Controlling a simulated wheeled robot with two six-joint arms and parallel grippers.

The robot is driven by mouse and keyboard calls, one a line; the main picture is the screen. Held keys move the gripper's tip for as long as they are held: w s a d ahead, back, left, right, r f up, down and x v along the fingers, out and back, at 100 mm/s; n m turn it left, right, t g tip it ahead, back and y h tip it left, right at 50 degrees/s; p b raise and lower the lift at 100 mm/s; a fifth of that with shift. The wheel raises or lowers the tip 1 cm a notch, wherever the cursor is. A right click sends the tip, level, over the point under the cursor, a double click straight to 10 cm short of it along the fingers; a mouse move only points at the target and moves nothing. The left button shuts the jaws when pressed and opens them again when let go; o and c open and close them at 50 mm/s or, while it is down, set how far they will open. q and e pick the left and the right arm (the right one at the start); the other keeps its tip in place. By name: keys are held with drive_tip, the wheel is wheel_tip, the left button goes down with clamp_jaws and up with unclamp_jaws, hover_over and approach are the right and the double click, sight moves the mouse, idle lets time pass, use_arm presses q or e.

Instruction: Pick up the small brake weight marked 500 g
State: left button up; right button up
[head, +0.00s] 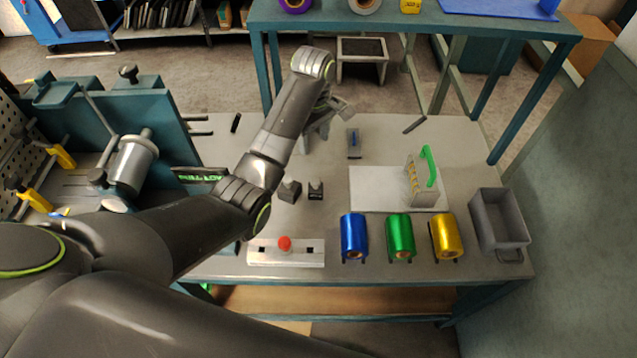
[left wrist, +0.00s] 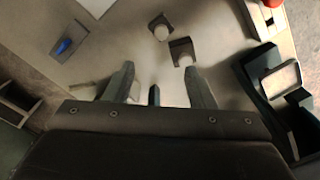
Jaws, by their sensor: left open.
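Two small dark weights stand side by side on the bench: the left weight (head: 290,191) and the right weight (head: 316,190), which has a pale mark. Their markings are too small to read, so I cannot tell which is 500 g. Two dark blocks with pale round parts also show in the left wrist view, an upper block (left wrist: 160,27) and a lower block (left wrist: 182,51). My left gripper (head: 322,122) is open above the bench, behind the weights. In the left wrist view its fingers (left wrist: 160,84) stand apart, with a dark upright piece between them that I cannot identify.
A white base with a red knob (head: 285,244) lies in front of the weights. Blue (head: 354,237), green (head: 400,236) and gold (head: 446,236) foil rolls stand right of it, beside a grey bin (head: 483,218). A white board (head: 370,190) lies behind the rolls.

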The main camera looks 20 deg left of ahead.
use_arm(q)
drive_tip(key=b, duration=0.3)
hover_over(316, 180)
wheel_tip(316, 180, down, 4)
drive_tip(key=f, duration=0.4)
drive_tip(key=f+p, duration=0.1)
drive_tip(key=f, duration=0.1)
drive_tip(key=shift+s+a+f, duration=0.1)
drive_tip(key=shift+a+f, duration=0.05)
drive_tip(key=shift+a, duration=0.1)
drive_tip(key=shift+f, duration=0.3)
wheel_tip(316, 180, down, 4)
drive_tip(key=shift+d+f, duration=0.15)
drive_tip(key=shift+f, duration=0.7)
use_arm(e)
drive_tip(key=shift+s+f, duration=1.2)
drive_tip(key=shift+f, duration=0.05)
use_arm(q)
drive_tip(key=shift+r, duration=0.1)
clamp_jaws()
use_arm(e)
drive_tip(key=shift+w, duration=0.1)
